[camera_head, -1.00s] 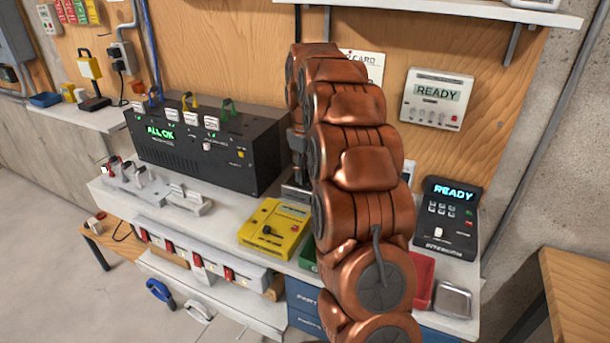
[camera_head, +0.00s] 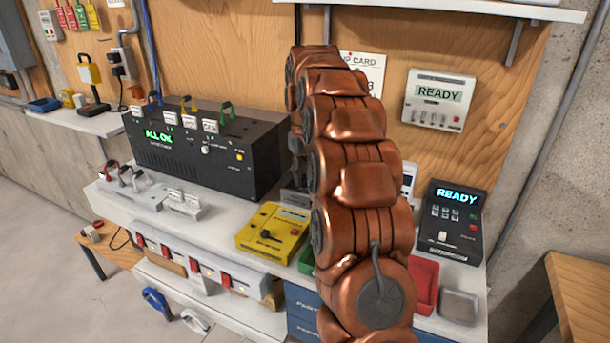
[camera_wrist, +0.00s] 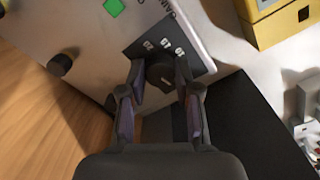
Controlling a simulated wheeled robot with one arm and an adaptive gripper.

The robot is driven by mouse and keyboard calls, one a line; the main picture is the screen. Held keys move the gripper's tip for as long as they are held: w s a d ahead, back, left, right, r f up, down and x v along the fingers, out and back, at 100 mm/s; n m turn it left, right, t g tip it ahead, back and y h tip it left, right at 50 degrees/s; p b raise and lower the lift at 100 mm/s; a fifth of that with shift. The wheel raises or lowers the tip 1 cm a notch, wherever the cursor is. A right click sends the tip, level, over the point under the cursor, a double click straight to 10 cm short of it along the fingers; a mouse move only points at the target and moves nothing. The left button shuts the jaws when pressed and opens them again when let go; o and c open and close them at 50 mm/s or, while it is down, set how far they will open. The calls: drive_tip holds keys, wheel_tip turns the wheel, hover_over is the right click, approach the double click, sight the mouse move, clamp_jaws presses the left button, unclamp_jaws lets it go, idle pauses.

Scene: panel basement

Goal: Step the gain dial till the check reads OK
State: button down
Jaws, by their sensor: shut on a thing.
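In the wrist view, the gain dial (camera_wrist: 160,75) is a dark round knob on a black plate with small white position marks. The plate is on a pale grey panel (camera_wrist: 95,35). My gripper (camera_wrist: 160,84) has its fingers closed on either side of the dial. Lettering at the panel's top edge is partly cut off and hard to read. A green square (camera_wrist: 113,7) shows on the panel, and its meaning is unclear. In the head view, my copper arm hides the dial and most of the gripper.
A second dark knob (camera_wrist: 62,64) sits on the same panel. A black box (camera_head: 205,150) reads "ALL OK". A yellow meter (camera_head: 274,231) lies on the bench. A wall unit (camera_head: 438,98) and an intercom (camera_head: 452,221) both read "READY". A red tray (camera_head: 425,285) stands right of my arm.

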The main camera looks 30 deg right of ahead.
sight(304, 177)
drive_tip(key=c, duration=0.8)
unclamp_jaws()
drive_tip(key=shift+r, duration=0.15)
wheel_tip(304, 177, up, 6)
drive_tip(key=shift+r, duration=0.6)
